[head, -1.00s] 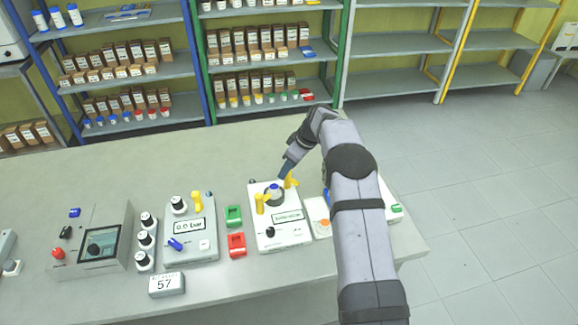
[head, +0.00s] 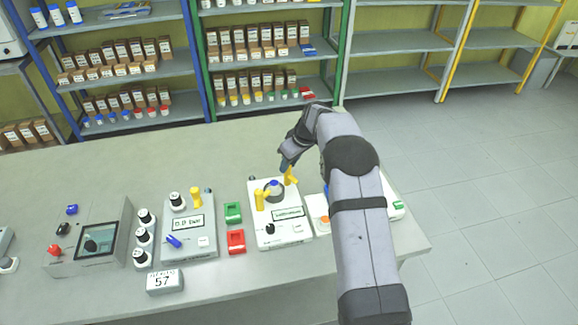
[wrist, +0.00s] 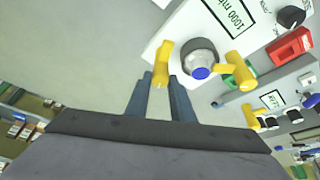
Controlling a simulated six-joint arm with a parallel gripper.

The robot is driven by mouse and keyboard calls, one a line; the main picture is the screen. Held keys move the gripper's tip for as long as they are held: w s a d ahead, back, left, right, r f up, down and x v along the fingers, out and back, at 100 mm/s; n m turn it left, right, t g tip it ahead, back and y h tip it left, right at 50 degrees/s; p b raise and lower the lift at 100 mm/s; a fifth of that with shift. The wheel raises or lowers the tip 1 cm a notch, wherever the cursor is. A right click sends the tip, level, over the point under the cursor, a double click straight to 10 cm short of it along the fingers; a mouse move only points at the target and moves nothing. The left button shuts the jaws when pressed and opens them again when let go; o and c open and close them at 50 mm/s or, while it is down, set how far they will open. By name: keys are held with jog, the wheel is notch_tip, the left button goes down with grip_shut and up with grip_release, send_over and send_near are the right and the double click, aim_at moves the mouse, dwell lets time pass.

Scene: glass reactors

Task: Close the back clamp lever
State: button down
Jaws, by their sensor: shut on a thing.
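The white clamp device (head: 290,232) stands on the bench with a round grey holder and a blue-topped vessel (head: 273,188) in it. Two yellow clamp levers flank the vessel. The front lever (head: 261,199) stands up on the near left side. The back lever (head: 290,176) is at the far right side, beside my gripper (head: 286,162). In the wrist view, the two dark fingers of my gripper (wrist: 161,92) are on either side of the back lever (wrist: 163,58) and shut on it. The front lever (wrist: 237,70) shows right of the blue cap (wrist: 201,73).
Red (head: 236,241) and green (head: 233,212) blocks sit left of the device. A grey device with dark knobs (head: 190,230) stands further left. My forearm hides part of the bench on the right. The bench behind the device is clear.

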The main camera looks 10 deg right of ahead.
jog(key=m+h, duration=0.1)
jog(key=m, duration=0.2)
jog(key=shift+a+t+b, duration=0.15)
jog(key=shift+t+b, duration=0.15)
jog(key=m+h, duration=0.1)
jog(key=m, duration=0.3)
jog(key=shift+a+h, duration=0.15)
jog(key=shift+h, duration=0.25)
jog(key=m+h+b, duration=0.1)
jog(key=m+b, duration=0.1)
jog(key=m, duration=0.2)
jog(key=shift+a+f, duration=0.1)
jog(key=shift+a+m+g+h, duration=0.1)
jog(key=shift+m+g+h, duration=0.3)
jog(key=shift+m, duration=0.7)
jog(key=shift+m+g+h, duration=0.2)
jog(key=shift+m+h, duration=0.3)
jog(key=shift+m, duration=0.6)
jog(key=c, duration=1.6)
grip_release()
jog(key=shift+o, duration=0.2)
jog(key=shift+b, duration=0.3)
